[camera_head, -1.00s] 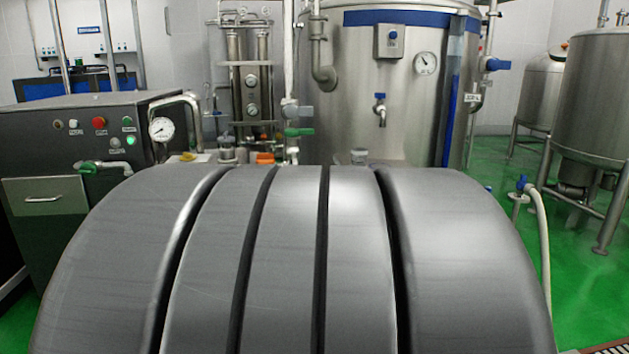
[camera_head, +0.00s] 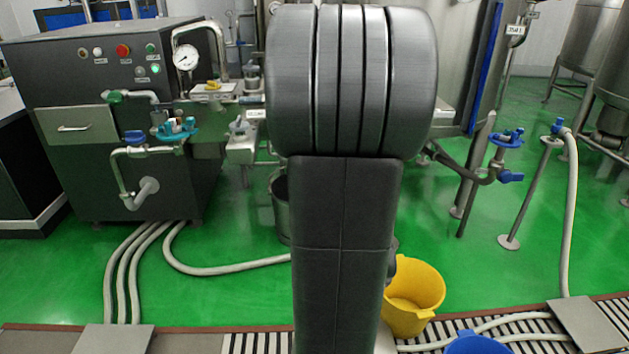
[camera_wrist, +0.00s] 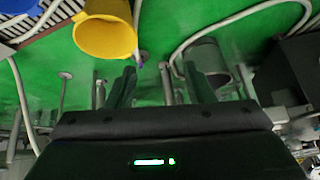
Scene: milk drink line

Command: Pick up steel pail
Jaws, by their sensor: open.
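The steel pail (camera_head: 281,212) stands on the green floor in the head view, with only its left part showing past my arm. In the wrist view the steel pail (camera_wrist: 213,55) shows as a grey shape beyond my right-hand finger, which covers part of it. My gripper (camera_wrist: 160,72) is open, with two dark fingers spread apart and nothing seen between them but floor and fittings. The fingers appear apart from the pail. My arm hides my gripper in the head view.
A yellow bucket (camera_head: 415,290) stands right of my arm, with a blue bucket (camera_head: 476,344) in front. White hoses (camera_head: 220,268) cross the floor beside a dark machine (camera_head: 70,160). A slatted floor drain (camera_head: 255,343) runs along the front. Valve pipes (camera_head: 480,175) stand at right.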

